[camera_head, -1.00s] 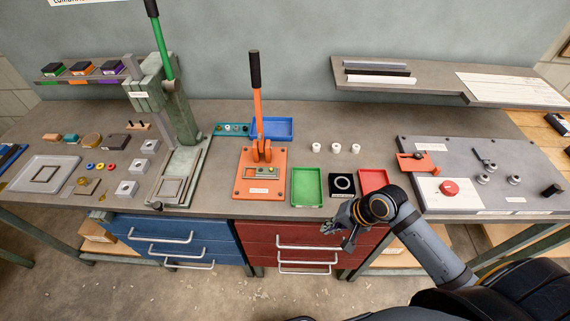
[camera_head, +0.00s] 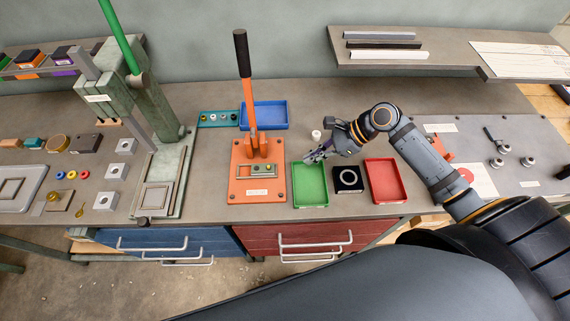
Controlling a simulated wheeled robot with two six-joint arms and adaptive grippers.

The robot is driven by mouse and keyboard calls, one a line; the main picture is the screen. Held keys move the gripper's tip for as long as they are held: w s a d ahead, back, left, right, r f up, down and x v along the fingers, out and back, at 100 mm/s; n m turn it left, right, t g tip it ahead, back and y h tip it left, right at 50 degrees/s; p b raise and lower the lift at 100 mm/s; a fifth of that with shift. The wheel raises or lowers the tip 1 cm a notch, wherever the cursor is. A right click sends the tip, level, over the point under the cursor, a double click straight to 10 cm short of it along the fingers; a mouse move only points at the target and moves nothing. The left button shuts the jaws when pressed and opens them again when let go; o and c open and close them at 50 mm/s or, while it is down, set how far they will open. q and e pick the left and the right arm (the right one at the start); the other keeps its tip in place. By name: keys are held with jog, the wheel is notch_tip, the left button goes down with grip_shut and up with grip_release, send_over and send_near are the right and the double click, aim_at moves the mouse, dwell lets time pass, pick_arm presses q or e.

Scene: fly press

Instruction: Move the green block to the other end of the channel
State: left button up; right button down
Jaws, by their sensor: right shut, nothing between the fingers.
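The orange lever press (camera_head: 246,140) stands at the middle of the bench with its black-handled lever upright. A small pale channel (camera_head: 268,171) lies across its orange base, below the lever. A small greenish piece, which looks like the green block (camera_head: 257,170), sits in it; at this size I cannot tell exactly where along the channel it lies. My right gripper (camera_head: 308,158) is shut and empty, over the back edge of the green tray, to the right of the press and apart from it. My left gripper is not in view.
A white cylinder (camera_head: 316,136) stands near my gripper. A tall green press (camera_head: 155,115) rises at left.

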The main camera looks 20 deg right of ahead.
aim_at(264, 168)
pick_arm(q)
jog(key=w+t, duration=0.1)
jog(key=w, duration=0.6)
pick_arm(e)
jog(key=x, duration=0.5)
jog(key=shift+w+a, duration=0.2)
jog(key=shift+a, duration=0.1)
jog(key=a, duration=0.1)
jog(key=a+p, duration=0.1)
jog(key=a, duration=0.1)
jog(key=shift+w+r, duration=0.1)
jog(key=shift+w, duration=0.25)
jog(key=shift+w+a, duration=0.15)
jog(key=shift+a, duration=0.2)
jog(key=a+p, duration=0.2)
jog(key=p, duration=0.1)
jog(key=w+a+p, duration=0.1)
jog(key=p, duration=0.1)
jog(key=shift+a+r, duration=0.15)
jog(key=shift+r, duration=0.15)
jog(key=shift+a+f, duration=0.3)
jog(key=shift+a, duration=0.2)
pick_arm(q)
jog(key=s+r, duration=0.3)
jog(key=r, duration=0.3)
pick_arm(e)
jog(key=shift+f, duration=0.15)
